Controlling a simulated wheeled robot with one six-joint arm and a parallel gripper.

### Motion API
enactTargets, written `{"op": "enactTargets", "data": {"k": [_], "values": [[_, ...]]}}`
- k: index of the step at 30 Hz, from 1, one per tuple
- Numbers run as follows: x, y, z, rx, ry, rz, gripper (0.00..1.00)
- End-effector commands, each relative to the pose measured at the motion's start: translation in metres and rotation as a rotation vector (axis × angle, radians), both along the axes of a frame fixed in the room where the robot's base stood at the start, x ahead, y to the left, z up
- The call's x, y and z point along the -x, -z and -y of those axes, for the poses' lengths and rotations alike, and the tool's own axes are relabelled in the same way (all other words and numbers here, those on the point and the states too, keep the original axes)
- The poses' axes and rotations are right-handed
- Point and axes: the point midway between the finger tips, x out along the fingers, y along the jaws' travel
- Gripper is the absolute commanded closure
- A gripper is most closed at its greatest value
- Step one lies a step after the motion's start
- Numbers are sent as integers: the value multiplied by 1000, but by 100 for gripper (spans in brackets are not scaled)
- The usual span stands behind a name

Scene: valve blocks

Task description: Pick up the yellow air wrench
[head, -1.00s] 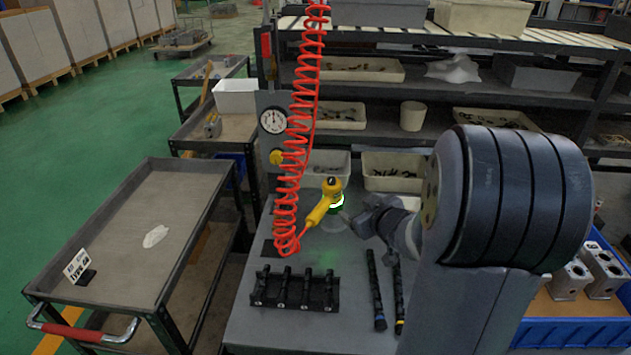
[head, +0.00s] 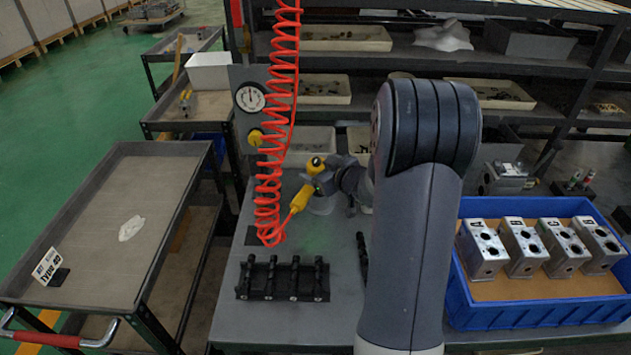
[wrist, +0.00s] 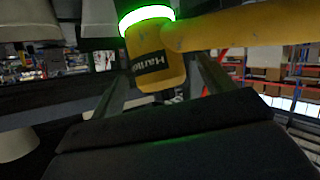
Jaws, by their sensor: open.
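The yellow air wrench (head: 302,196) hangs above the grey workbench, tilted, at the lower end of the red coiled hose (head: 272,190). In the wrist view the wrench (wrist: 158,68) is large and close, with a black label and a glowing green-white ring at its top. My gripper (head: 325,180) is at the wrench's head in the head view and partly covers it. In the wrist view the open fingers of my gripper (wrist: 165,85) show on either side of the wrench body. Whether either finger touches it cannot be told.
A black rack with several dark rods (head: 283,279) lies on the bench below the wrench. A blue tray (head: 540,311) of labelled metal blocks is at right. A grey cart (head: 90,225) is at left. A pressure gauge (head: 250,98) stands behind the hose, before shelves with bins.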

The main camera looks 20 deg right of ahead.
Motion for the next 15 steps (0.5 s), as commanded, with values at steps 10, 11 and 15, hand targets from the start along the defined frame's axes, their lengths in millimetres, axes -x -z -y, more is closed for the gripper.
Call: {"op": "enactTargets", "data": {"k": [10,11,15], "values": [[-34,13,-7,0,0,-1,24],[-34,13,-7,0,0,-1,24],[-34,13,-7,0,1,0,24]]}}
